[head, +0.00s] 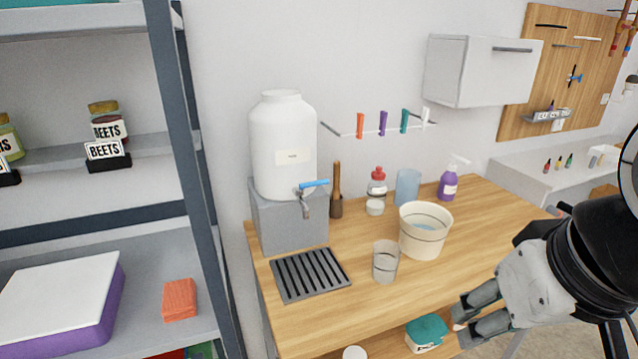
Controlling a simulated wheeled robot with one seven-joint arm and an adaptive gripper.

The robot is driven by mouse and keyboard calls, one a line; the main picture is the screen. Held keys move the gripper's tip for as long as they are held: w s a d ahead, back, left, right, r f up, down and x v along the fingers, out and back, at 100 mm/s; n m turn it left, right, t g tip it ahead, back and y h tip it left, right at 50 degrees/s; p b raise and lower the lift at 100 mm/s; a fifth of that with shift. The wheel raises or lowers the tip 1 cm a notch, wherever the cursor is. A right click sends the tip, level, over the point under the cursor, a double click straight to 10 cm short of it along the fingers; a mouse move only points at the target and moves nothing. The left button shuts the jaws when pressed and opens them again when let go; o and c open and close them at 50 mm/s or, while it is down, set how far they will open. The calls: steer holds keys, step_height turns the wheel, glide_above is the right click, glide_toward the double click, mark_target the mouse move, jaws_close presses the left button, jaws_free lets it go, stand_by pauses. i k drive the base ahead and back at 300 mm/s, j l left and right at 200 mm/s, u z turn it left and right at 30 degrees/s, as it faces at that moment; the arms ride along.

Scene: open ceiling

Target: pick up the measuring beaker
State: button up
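A clear beaker (385,265), which looks like the measuring beaker, stands upright on the wooden counter near its front edge. Any markings on it are too small to read. A blue translucent tumbler (407,187) stands farther back. My gripper (461,323) is at the lower right, in front of the counter, with its fingers pointing left. The fingers are apart with nothing seen between them. In the picture it is right of and below the beaker, not touching it.
A cream bucket (420,243) stands just right of and behind the beaker. A dark drip grate (310,275) lies to its left, beside a white water dispenser (283,148) on a grey block. A teal-lidded container (427,332) sits below the counter, near my gripper.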

mark_target(387, 254)
steer(key=i+j, duration=0.3)
steer(key=j, duration=0.15)
steer(key=i+j+z, duration=0.1)
steer(key=i+j, duration=0.2)
steer(key=j, duration=0.1)
